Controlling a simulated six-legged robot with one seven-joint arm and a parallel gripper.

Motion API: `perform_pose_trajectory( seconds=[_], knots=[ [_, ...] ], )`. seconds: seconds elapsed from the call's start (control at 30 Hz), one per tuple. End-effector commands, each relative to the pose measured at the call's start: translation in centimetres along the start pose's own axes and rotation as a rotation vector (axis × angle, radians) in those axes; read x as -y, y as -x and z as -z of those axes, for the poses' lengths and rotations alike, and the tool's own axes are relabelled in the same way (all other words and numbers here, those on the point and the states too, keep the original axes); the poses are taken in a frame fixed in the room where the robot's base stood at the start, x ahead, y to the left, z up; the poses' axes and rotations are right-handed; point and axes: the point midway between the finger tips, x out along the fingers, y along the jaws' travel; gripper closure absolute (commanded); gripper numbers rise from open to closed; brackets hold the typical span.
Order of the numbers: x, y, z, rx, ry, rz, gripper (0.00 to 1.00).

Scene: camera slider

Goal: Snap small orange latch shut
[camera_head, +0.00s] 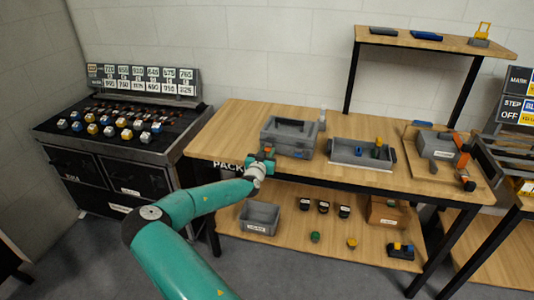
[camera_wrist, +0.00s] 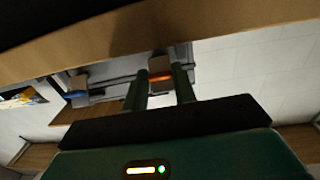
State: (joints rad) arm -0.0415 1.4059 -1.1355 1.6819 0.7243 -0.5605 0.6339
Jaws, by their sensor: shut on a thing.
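A grey case (camera_head: 290,137) with a handle on top stands on the wooden workbench (camera_head: 237,120). My gripper (camera_head: 268,155) is at the case's front left corner. In the wrist view my gripper's two dark green fingers (camera_wrist: 162,88) stand on either side of a small orange latch (camera_wrist: 160,77), shut on it. Part of the grey case (camera_wrist: 120,78) shows behind them. Whether the latch is open or closed cannot be told, as the fingers and a tan block hide part of it.
A grey tray (camera_head: 345,153) with small parts lies right of the case. A board with a grey device (camera_head: 437,145) is further right. A grey bin (camera_head: 259,218) and several small items are on the lower shelf. A raised shelf (camera_head: 400,38) stands behind.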

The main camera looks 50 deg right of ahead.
Motion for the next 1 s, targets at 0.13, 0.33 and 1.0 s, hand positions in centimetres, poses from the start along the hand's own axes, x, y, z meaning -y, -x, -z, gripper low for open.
perform_pose_trajectory(
  seconds=[0.13,0.33,1.0],
  knots=[
    [0.0,0.0,0.2,0.020,-0.003,-0.001,0.96],
    [0.0,-0.1,0.7,0.086,-0.006,-0.001,0.96],
    [-0.1,-1.2,2.9,0.534,-0.007,0.001,0.96]
  ],
)
